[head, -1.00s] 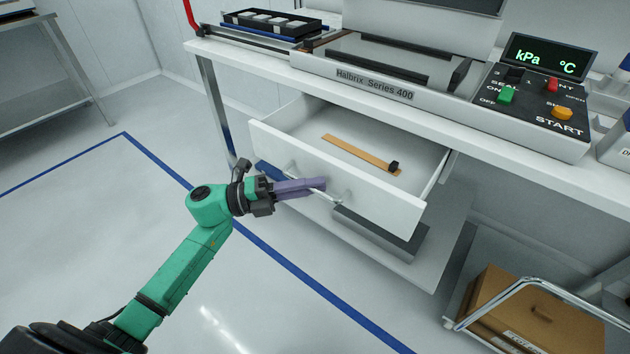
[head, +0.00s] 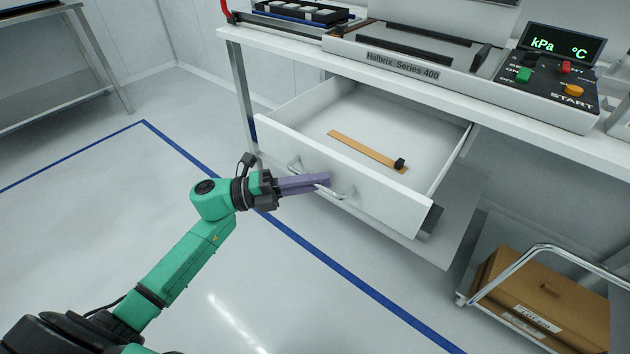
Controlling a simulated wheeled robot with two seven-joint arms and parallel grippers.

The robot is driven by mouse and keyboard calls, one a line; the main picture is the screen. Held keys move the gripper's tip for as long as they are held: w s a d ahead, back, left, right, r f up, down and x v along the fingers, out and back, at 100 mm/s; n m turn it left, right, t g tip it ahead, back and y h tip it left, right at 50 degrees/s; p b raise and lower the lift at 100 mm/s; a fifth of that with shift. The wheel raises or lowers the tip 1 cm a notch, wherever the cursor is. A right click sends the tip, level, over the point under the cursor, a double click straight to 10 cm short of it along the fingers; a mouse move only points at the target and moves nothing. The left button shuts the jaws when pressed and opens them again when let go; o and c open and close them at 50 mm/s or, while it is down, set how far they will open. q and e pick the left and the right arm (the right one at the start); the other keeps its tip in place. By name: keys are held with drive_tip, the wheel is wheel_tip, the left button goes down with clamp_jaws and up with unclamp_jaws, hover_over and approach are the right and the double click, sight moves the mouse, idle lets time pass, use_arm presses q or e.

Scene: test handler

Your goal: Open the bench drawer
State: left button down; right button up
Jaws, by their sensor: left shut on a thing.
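The white bench drawer (head: 400,211) is pulled well out from under the bench, and its inside shows. A tan strip with a small black piece (head: 365,150) lies on its floor. The drawer's metal bar handle (head: 345,194) is on its front face. My left gripper (head: 327,184) comes in from the left, its purple fingers shut on the handle. The fingers hide part of the bar. My right gripper is not in view.
The white bench top (head: 300,60) carries a Halbrix Series 400 machine (head: 402,66) and a control panel (head: 545,85). A cart with a cardboard box (head: 545,295) stands at lower right. The floor left of the drawer is clear, with blue lines.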

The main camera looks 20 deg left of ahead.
use_arm(q)
drive_tip(key=c, duration=1.2)
unclamp_jaws()
drive_tip(key=shift+a, duration=0.1)
drive_tip(key=shift+s+a+f, duration=0.1)
drive_tip(key=shift+a, duration=0.2)
drive_tip(key=b+v, duration=0.1)
drive_tip(key=v, duration=1.2)
drive_tip(key=shift+s+a, duration=0.2)
drive_tip(key=shift+a, duration=0.15)
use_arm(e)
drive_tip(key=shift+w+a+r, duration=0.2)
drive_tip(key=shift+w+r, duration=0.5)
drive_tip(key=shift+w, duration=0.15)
